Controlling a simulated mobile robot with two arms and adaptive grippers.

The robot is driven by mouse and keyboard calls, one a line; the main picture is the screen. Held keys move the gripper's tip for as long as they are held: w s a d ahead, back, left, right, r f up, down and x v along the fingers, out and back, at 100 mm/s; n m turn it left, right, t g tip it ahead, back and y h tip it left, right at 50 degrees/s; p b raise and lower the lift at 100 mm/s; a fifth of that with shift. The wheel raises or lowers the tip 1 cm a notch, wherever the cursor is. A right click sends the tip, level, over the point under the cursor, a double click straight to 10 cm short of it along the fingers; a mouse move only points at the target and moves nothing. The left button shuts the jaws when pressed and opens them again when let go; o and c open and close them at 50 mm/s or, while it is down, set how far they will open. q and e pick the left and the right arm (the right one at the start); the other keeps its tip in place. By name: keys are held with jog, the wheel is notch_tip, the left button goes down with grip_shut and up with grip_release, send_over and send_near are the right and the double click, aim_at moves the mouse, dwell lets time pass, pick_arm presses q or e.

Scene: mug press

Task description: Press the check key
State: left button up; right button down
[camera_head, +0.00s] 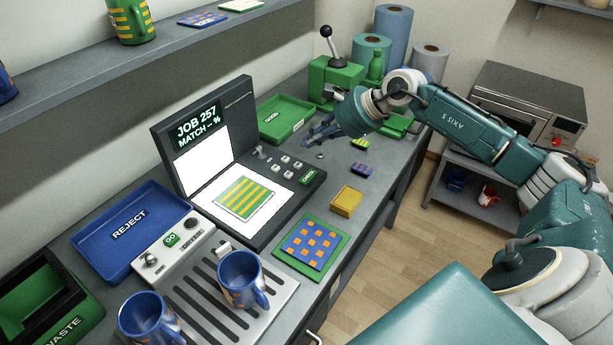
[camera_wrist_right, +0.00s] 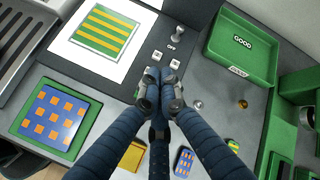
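The check key (camera_head: 308,178) is a green key marked CHECK at the front right corner of the dark key panel (camera_head: 290,190) in the head view. Several small white keys (camera_head: 285,160) lie beside it. My right gripper (camera_head: 311,137) has blue fingers and hovers past the panel's right end, apart from the key in the head view. In the right wrist view the fingertips (camera_wrist_right: 160,74) are together with nothing between them, over the white keys area. A green bit (camera_wrist_right: 137,94) shows by the left finger; the key is mostly hidden there. My left gripper is not in view.
A screen (camera_head: 208,140) reading JOB 257 stands behind the panel, with a striped sheet (camera_head: 243,197) before it. A GOOD tray (camera_head: 287,117), small knobs and a yellow block (camera_head: 346,201) are near. Blue mugs (camera_head: 241,277) stand at the front left.

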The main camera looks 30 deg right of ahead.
jog(key=shift+f, duration=1)
jog(key=b, duration=0.4)
send_over(310, 177)
notch_tip(310, 177, down, 6)
jog(key=shift+s+f, duration=0.1)
jog(key=shift+f+b, duration=0.35)
jog(key=shift+b, duration=0.05)
jog(key=shift+f+b, duration=0.4)
jog(key=shift+b, duration=0.25)
jog(key=shift+f+b, duration=0.5)
jog(key=shift+b, duration=0.05)
dwell(0.6)
jog(key=shift+r, duration=0.1)
jog(key=shift+r+p, duration=0.3)
jog(key=shift+r, duration=0.5)
